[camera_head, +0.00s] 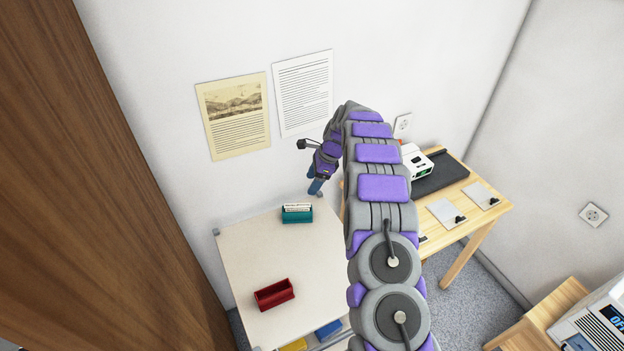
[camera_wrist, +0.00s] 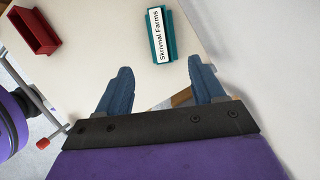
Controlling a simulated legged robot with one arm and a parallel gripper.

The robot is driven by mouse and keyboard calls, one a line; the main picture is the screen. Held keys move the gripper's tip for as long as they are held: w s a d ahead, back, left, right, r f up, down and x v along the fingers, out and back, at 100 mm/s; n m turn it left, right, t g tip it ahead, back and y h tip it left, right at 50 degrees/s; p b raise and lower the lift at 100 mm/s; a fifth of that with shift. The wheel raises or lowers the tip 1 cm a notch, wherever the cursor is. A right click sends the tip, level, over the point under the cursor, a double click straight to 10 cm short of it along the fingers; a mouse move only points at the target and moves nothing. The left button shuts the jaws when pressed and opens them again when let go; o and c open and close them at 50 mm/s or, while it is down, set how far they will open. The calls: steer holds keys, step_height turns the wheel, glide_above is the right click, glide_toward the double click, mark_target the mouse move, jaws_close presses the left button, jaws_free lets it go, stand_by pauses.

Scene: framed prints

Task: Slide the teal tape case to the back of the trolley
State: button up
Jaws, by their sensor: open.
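The teal tape case (camera_head: 297,217) stands near the far edge of the trolley top (camera_head: 250,250), close to the wall. In the wrist view the teal case (camera_wrist: 171,45) has a white label reading "Skrivnal Farms". My gripper (camera_head: 316,187) hangs above and beyond the case in the head view, near the trolley's back right corner. In the wrist view the two blue fingers of my gripper (camera_wrist: 160,85) are apart with nothing between them. The case lies ahead of the fingertips, and no contact shows.
A red case (camera_head: 274,294) sits nearer on the trolley; it also shows in the wrist view (camera_wrist: 34,30). A wooden table (camera_head: 470,215) with a white device (camera_head: 417,162) stands to the right. Two prints hang on the wall behind. Yellow and blue items sit below the trolley top.

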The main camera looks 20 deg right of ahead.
mark_target(299, 204)
steer(key=b+x, duration=0.2)
steer(key=x, duration=0.9)
steer(key=shift+f, duration=0.15)
steer(key=x, duration=0.2)
steer(key=d+b+x, duration=0.1)
steer(key=x, duration=0.2)
steer(key=shift+f, duration=0.2)
steer(key=shift+a, duration=0.5)
steer(key=shift+c, duration=1.1)
steer(key=shift+d, duration=0.3)
steer(key=c, duration=0.9)
steer(key=shift+a, duration=0.15)
steer(key=shift+w+r, duration=0.15)
steer(key=shift+w, duration=0.05)
